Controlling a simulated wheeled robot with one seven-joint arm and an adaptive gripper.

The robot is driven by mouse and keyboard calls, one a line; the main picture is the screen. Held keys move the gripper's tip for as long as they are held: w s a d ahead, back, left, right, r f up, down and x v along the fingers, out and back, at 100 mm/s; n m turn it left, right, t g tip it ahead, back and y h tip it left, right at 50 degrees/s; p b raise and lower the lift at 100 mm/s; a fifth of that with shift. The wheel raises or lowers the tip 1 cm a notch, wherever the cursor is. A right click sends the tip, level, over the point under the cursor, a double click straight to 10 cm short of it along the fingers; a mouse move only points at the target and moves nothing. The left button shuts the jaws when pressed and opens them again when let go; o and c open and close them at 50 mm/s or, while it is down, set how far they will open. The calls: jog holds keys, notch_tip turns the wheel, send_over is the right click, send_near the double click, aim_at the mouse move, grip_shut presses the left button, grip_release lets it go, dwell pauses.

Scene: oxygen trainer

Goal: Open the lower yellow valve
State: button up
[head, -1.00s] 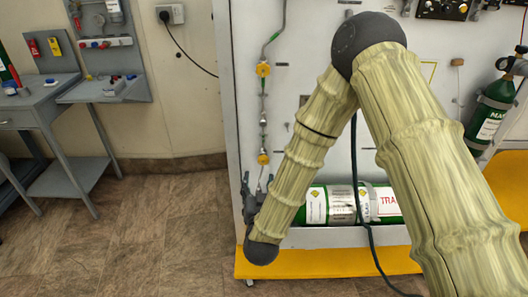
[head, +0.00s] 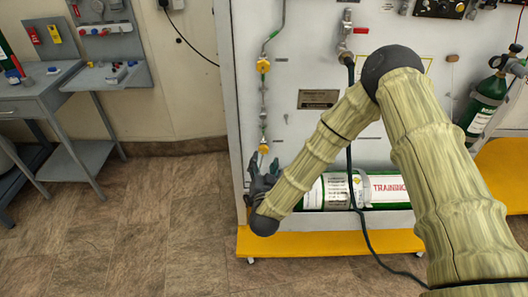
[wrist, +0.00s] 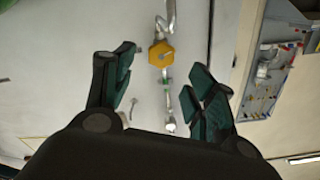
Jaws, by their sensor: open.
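The lower yellow valve (head: 264,145) sits on the thin vertical pipe line of the pale panel, below the upper yellow valve (head: 263,65). My gripper (head: 264,163) is just below the lower valve in the head view, partly hidden by my own arm. In the wrist view the fingers of my gripper (wrist: 162,92) are spread wide with nothing between them touching. A yellow hexagonal valve (wrist: 161,53), which looks like the lower one, shows beyond and between the fingers, apart from them. The wrist view appears upside down.
A green cylinder (head: 330,192) lies on the panel's low shelf, right of my gripper. A dark hose (head: 350,150) hangs in front of the panel. A yellow base (head: 330,240) juts out below. A grey workbench (head: 60,95) stands left, with open floor between.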

aim_at(264, 150)
jog(key=shift+w, duration=2.9)
jog(key=shift+c, duration=0.5)
jog(key=c, duration=0.9)
